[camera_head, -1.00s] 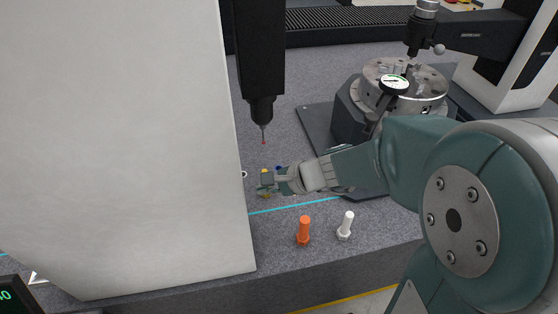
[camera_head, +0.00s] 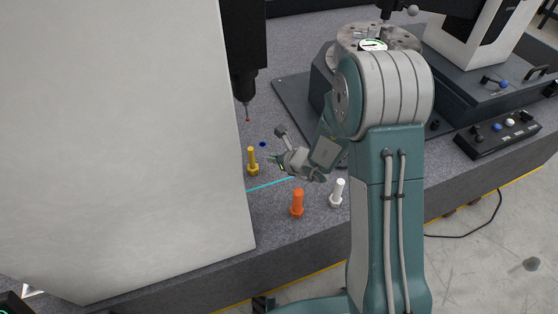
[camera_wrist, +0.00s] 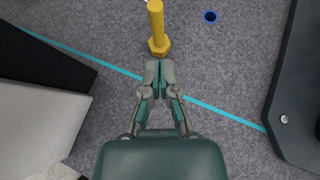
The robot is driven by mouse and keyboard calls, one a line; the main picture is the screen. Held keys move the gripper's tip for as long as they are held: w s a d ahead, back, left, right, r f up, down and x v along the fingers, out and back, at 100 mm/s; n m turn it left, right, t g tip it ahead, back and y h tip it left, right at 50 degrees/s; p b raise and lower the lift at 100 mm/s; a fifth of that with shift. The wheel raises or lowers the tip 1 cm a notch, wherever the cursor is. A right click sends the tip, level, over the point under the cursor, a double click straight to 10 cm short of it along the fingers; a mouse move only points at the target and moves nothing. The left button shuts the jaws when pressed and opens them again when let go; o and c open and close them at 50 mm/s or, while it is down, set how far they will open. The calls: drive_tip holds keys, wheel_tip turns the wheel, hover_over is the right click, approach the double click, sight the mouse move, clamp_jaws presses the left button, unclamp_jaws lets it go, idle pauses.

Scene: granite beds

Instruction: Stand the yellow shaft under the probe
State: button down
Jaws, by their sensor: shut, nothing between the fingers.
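The yellow shaft (camera_head: 252,160) stands upright on the granite with its hex head down. It also shows at the top of the wrist view (camera_wrist: 157,28). The black probe (camera_head: 247,90) hangs with its red tip above and behind the shaft in the head view; I cannot tell whether they line up. My gripper (camera_head: 276,160) is to the right of the shaft, apart from it. In the wrist view, my gripper (camera_wrist: 159,68) has its fingertips together and empty, just below the shaft's head in the picture.
An orange shaft (camera_head: 297,203) and a white shaft (camera_head: 338,193) stand near the front edge. A blue ring (camera_head: 262,144) lies behind the yellow shaft. A large pale column (camera_head: 120,140) blocks the left. A cyan line (camera_head: 268,184) crosses the granite. A dark plate (camera_head: 300,100) lies right.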

sight(252, 150)
drive_tip(key=w+a, duration=0.1)
drive_tip(key=w+a+f, duration=0.1)
drive_tip(key=w+a, duration=0.3)
drive_tip(key=shift+w+a+f, duration=0.1)
drive_tip(key=shift+w+f, duration=0.1)
drive_tip(key=shift+f, duration=0.15)
drive_tip(key=shift+s, duration=0.1)
